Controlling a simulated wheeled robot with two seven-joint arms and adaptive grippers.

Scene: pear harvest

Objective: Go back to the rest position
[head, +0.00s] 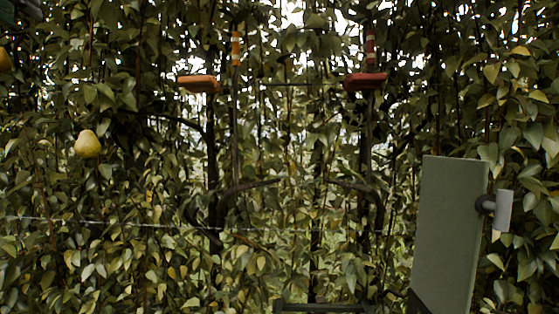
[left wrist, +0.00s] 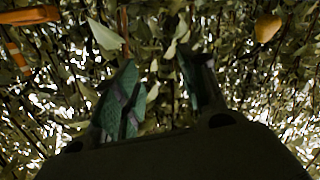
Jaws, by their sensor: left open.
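My left gripper (left wrist: 156,75) is open in the left wrist view, its two green-padded fingers apart with only leaves visible between them. In the head view only a small dark part of it (head: 10,14) shows in the top left corner. A yellow-green pear (head: 87,144) hangs among leaves at the left of the head view, below and apart from that corner. Another pear (head: 4,61) is cut by the left edge. A yellow-brown pear (left wrist: 267,28) shows at the upper right of the left wrist view, apart from the fingers. My right gripper is not seen.
A dense leafy hedge fills the background. An orange piece (head: 198,83) and a dark red piece (head: 366,82) stand out from it. A grey-green panel (head: 447,235) stands at the right. A dark bar (head: 322,307) crosses the bottom edge. A thin wire runs across the leaves.

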